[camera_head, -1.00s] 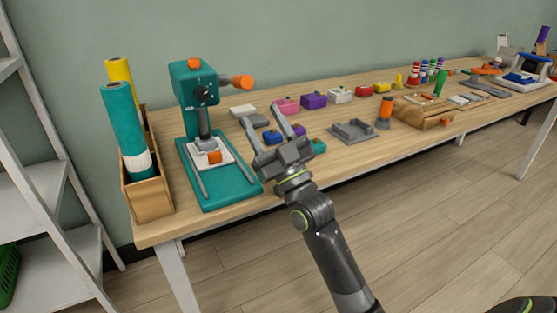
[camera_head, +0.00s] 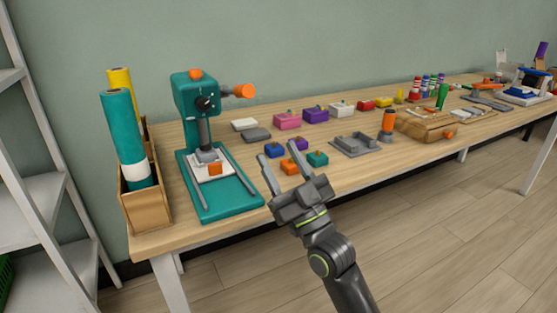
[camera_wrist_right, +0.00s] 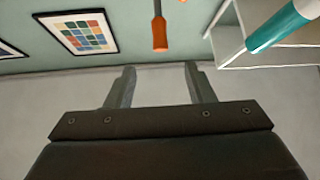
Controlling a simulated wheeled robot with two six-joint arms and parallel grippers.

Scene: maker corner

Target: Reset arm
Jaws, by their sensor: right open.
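My right gripper (camera_head: 279,165) is open and empty in the head view. It is over the front edge of the wooden workbench (camera_head: 240,228), right of the teal press (camera_head: 222,196). Its fingers point toward several small coloured blocks, among them a blue one (camera_head: 274,150), an orange one (camera_head: 289,167) and a teal one (camera_head: 317,159). In the right wrist view, both fingers of the gripper (camera_wrist_right: 160,80) stand apart with nothing between them. My left gripper is not in view.
A wooden box (camera_head: 146,206) with teal and yellow rolls stands at the bench's left end. A grey tray (camera_head: 357,145) and an orange-topped tool (camera_head: 388,121) sit right of the blocks. White shelves (camera_head: 30,215) stand at left. The floor (camera_head: 440,240) in front is clear.

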